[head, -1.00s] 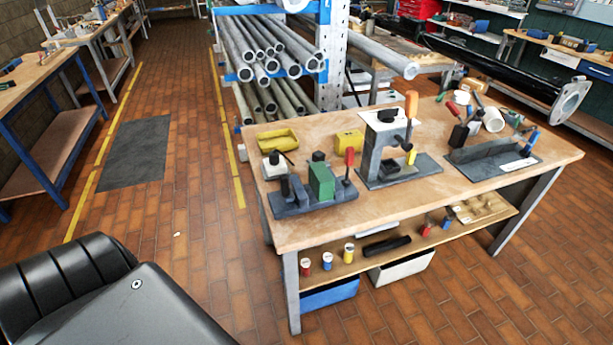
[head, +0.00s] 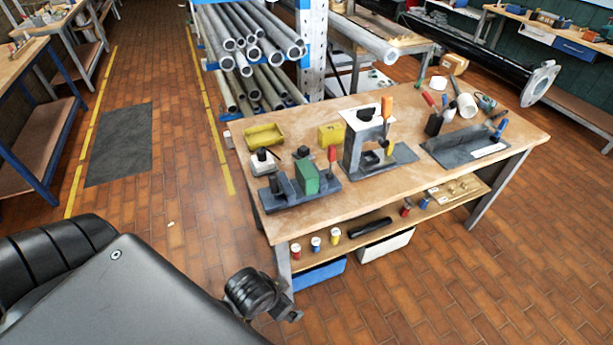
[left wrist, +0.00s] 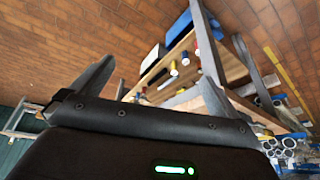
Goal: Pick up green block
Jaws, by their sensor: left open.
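The green block (head: 307,178) stands upright on a dark grey fixture (head: 290,198) at the near left of the wooden workbench (head: 250,212). A dark grey post is on its left and a red-handled clamp lever (head: 332,156) on its right. My left gripper (left wrist: 158,72) shows in the left wrist view with its two grey fingers wide apart and nothing between them. My right gripper is in neither view.
A taller grey fixture (head: 360,155) with an orange handle stands right of the block. A yellow tray (head: 265,137) and a yellow block (head: 331,134) lie behind it. Steel pipes (head: 250,50) are racked beyond the bench.

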